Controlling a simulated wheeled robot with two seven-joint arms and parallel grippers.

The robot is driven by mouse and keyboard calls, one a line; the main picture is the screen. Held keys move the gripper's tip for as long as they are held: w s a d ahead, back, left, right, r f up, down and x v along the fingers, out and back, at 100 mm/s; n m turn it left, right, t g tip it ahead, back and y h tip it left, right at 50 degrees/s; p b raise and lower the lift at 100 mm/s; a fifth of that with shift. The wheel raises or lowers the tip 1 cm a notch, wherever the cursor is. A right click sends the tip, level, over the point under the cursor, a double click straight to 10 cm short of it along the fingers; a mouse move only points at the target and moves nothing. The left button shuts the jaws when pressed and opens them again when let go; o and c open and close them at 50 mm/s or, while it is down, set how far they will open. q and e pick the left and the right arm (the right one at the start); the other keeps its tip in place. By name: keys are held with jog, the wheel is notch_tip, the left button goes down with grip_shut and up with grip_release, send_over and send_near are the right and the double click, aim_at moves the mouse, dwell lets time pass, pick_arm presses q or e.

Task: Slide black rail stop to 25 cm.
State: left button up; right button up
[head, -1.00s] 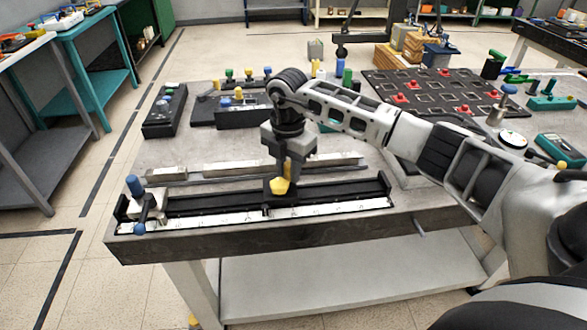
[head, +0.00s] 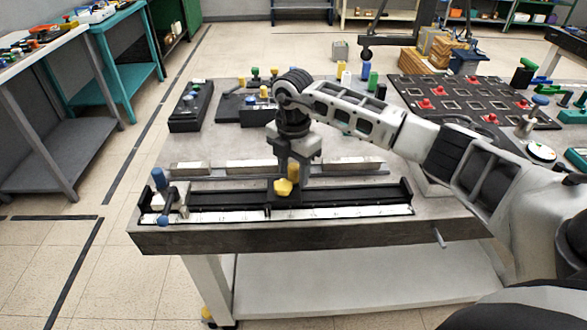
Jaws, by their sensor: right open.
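A long black rail (head: 350,197) with a white scale strip (head: 340,212) along its front lies at the front of the grey workbench. The black rail stop (head: 283,199) sits on the rail a little left of its middle. It carries a yellow knob (head: 283,187), and its dark pointer reaches down to the scale. The scale figures are too small to read. My right gripper (head: 290,178) points down at the stop, with its open fingers at the knob. The fingers partly hide the stop, and I cannot tell whether they touch it. My left gripper is out of view.
A white end block with blue knobs (head: 162,200) stands at the rail's left end. Pale metal bars (head: 262,166) lie behind the rail. A black board with red knobs (head: 440,92) and several knobbed fixtures are farther back. The bench's front edge (head: 300,236) is close.

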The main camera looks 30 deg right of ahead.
notch_tip(320, 180, up, 16)
jog(key=b, duration=0.1)
jog(key=shift+f, duration=0.15)
dwell(0.5)
